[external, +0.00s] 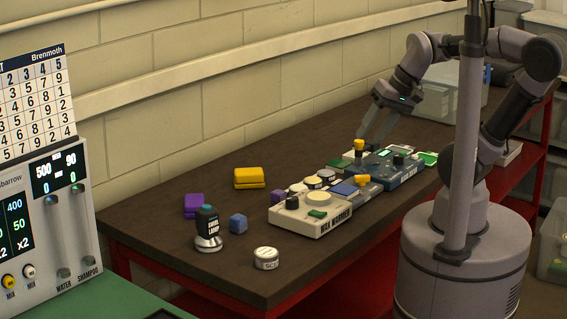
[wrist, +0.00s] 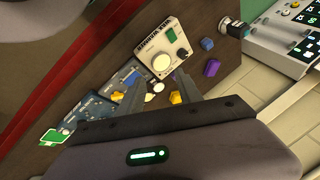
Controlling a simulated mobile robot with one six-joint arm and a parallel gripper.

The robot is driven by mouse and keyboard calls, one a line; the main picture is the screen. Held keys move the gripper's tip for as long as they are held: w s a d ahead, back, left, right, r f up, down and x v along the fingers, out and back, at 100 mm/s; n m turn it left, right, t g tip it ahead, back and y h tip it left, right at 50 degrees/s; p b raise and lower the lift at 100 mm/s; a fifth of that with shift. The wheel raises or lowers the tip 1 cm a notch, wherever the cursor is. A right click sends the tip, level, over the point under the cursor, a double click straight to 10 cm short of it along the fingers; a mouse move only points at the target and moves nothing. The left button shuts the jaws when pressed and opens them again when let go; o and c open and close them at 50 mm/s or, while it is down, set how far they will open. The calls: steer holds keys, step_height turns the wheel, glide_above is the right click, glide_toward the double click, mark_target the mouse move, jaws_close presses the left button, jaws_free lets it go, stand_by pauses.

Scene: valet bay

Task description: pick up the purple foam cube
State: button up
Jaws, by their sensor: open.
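A small purple block (external: 277,197) stands behind the white wax warmer, partly hidden by it. In the wrist view, a purple patch (wrist: 175,77) shows beside the right finger, partly covered. A second purple piece (external: 194,203), flatter and seemingly stacked, lies at the left of the bench; it also shows in the wrist view (wrist: 211,68). I cannot tell for certain which is the foam cube. My gripper (external: 372,138) is open and empty above the far end of the bench, well away from both purple pieces. Its two fingers (wrist: 160,84) point down toward the bench in the wrist view.
The wax warmer (external: 310,222), blue devices (external: 393,172) and a yellow-topped item (external: 359,147) crowd the bench below my gripper. A blue cube (external: 238,222), a dark bottle (external: 207,225), a tin (external: 266,258) and yellow blocks (external: 250,178) stand left. The wall runs behind.

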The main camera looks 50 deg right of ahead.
steer(key=w+d+f+m+g+y+p, duration=0.1)
steer(key=w+d+m+g+y, duration=0.15)
steer(key=w, duration=0.65)
steer(key=w+d+f+m+g+y+p, duration=0.1)
steer(key=w+d+f+m+g+y, duration=0.2)
steer(key=w, duration=0.5)
steer(key=w+d+f+m+y, duration=0.3)
steer(key=w+d+f+m, duration=0.15)
steer(key=w+f, duration=0.2)
steer(key=m+y+p, duration=0.1)
steer(key=m+y, duration=0.2)
glide_toward(279, 191)
steer(key=b+x, duration=0.2)
steer(key=x, duration=0.3)
steer(key=b+x, duration=0.3)
steer(key=x, duration=0.2)
steer(key=shift+f+b, duration=0.25)
steer(key=shift+b, duration=0.1)
steer(key=shift+c, duration=0.4)
jaws_close()
